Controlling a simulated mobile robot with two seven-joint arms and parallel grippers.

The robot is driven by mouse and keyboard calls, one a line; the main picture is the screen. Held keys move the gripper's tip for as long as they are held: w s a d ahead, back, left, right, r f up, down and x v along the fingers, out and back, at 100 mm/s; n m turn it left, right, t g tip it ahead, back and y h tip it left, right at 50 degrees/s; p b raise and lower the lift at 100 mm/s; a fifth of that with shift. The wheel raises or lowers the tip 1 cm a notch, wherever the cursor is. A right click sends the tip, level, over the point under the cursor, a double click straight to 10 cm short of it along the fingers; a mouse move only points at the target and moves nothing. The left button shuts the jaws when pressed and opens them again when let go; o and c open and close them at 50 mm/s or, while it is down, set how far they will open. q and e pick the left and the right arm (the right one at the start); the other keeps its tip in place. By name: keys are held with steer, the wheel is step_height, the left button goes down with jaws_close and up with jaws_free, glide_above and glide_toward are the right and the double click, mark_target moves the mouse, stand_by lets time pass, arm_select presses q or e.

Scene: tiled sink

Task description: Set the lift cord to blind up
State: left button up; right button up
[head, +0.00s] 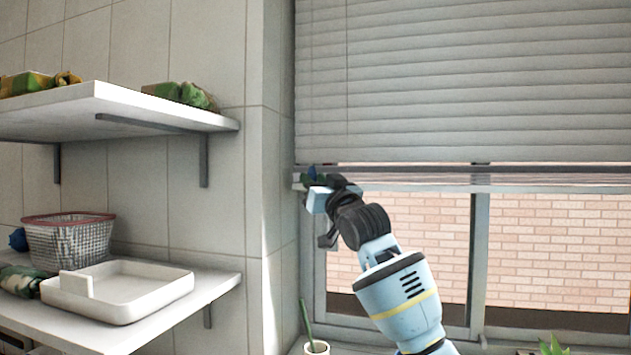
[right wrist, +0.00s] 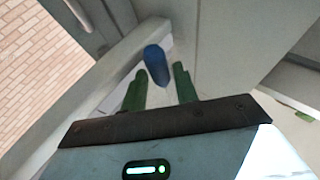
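The grey slatted blind (head: 470,80) hangs over the upper part of the window in the head view, with its bottom rail (head: 540,189) above the brick view. My right gripper (head: 312,174) is at the left end of that rail, beside the tiled wall corner. In the right wrist view, its two green fingers (right wrist: 160,78) stand apart. A blue rounded knob (right wrist: 157,65), perhaps the lift cord's end, shows between and slightly beyond the fingertips, with gaps on both sides. The cord itself cannot be made out. My left gripper is not in view.
Left of the window, a tiled wall carries an upper shelf (head: 150,107) with green packages and a lower shelf (head: 215,277) with a wire basket (head: 70,243) and white tray (head: 125,300). A cup (head: 316,348) with a green stick and a plant (head: 552,346) stand below the window.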

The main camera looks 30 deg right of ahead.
steer(key=shift+w+r, duration=0.15)
steer(key=shift+w, duration=0.1)
steer(key=shift+c, duration=0.2)
jaws_close()
